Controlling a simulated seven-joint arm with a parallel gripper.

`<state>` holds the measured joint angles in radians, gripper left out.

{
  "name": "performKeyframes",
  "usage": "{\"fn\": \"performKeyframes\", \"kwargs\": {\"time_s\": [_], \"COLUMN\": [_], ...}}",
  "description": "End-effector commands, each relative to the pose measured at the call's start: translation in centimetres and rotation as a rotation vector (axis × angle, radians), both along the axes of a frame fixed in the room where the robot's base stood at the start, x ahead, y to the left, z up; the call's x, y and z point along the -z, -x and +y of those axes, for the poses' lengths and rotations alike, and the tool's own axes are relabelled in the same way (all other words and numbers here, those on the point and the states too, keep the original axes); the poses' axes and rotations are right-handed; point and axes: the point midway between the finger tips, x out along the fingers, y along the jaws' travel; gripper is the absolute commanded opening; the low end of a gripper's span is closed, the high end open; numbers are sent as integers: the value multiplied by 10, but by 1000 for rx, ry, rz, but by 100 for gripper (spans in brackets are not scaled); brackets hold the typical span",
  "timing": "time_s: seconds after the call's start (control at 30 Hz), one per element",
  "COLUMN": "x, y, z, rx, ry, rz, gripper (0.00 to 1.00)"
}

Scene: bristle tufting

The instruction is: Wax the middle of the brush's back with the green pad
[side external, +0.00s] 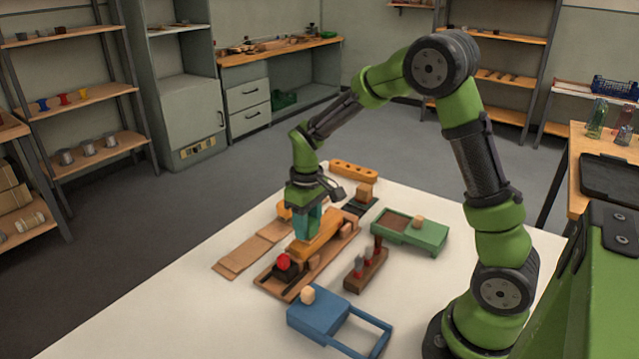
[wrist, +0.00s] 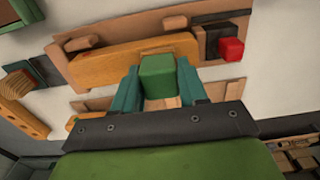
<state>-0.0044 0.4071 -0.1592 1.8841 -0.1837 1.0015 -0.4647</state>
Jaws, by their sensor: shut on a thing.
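The brush (side external: 327,232) is a long orange-tan wooden bar lying on a brown wooden board (side external: 265,281). It also shows in the wrist view (wrist: 100,67), running across above my fingers. My gripper (side external: 305,228) points down over the brush's middle stretch in the side view. Its teal fingers are shut on the green pad, a small block that shows between them in the wrist view (wrist: 157,77). The pad overlaps the brush's edge in that view. In the side view the fingers hide the pad, so I cannot tell whether it touches the brush.
A red knob on a dark block (side external: 284,262) stands at the board's near end. A blue box (side external: 322,310), a brown rack (side external: 366,273) and a green tray (side external: 427,237) stand nearby. A holed orange block (side external: 353,171) lies behind. The white table is clear at left front.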

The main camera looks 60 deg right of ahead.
Motion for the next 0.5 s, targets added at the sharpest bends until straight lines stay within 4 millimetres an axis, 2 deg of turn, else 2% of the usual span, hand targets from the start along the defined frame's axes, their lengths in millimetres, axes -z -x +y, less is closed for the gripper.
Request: {"fn": "performKeyframes", "kwargs": {"time_s": [0.5], "x": [0], "y": [0], "z": [-48], "rx": [4], "ry": [-1], "rz": [1], "gripper": [18]}}
